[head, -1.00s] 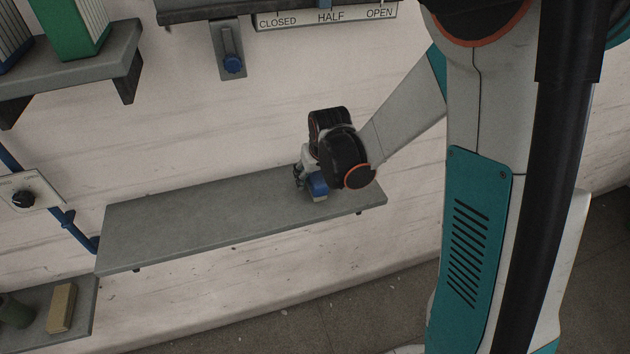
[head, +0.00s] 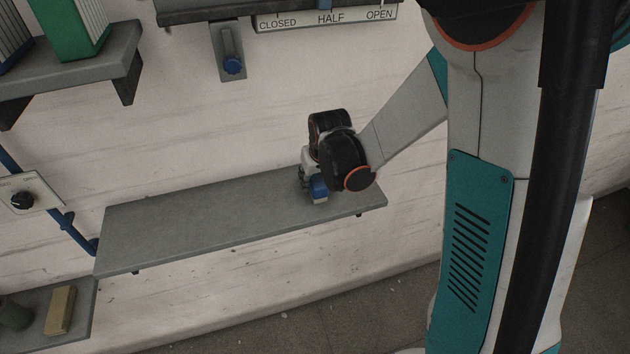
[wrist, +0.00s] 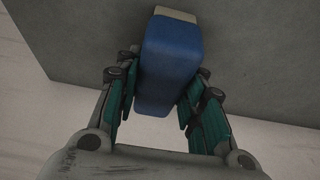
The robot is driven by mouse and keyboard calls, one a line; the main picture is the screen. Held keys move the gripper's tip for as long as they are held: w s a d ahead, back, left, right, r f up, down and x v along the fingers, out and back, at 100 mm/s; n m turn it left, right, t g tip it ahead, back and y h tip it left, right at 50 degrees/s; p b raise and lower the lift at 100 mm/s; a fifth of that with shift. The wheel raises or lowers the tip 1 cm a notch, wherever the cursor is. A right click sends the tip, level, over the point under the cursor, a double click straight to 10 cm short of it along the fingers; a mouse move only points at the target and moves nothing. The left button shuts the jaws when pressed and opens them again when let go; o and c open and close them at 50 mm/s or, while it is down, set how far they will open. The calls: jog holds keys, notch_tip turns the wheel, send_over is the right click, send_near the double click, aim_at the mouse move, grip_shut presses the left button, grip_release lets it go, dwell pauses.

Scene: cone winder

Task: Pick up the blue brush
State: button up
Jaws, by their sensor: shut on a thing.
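The blue brush (head: 319,187) is at the right end of the grey shelf (head: 200,222) in the head view, partly hidden by my wrist. In the wrist view the brush (wrist: 168,65) has a blue body and a pale strip (wrist: 175,14) at its far end. My gripper (wrist: 157,100) has its teal-padded fingers on both sides of the blue body and is shut on it. In the head view my gripper (head: 307,184) is low over the shelf. I cannot tell whether the brush touches the shelf.
The rest of the shelf is clear. A lower shelf (head: 80,322) at bottom left holds a tan block (head: 60,310) and a green cylinder (head: 14,314).

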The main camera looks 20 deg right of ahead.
jog(key=shift+r, duration=0.1)
jog(key=shift+r+p, duration=0.3)
jog(key=shift+p, duration=0.25)
notch_tip(320, 180, up, 20)
jog(key=p, duration=0.1)
jog(key=shift+s+f, duration=0.1)
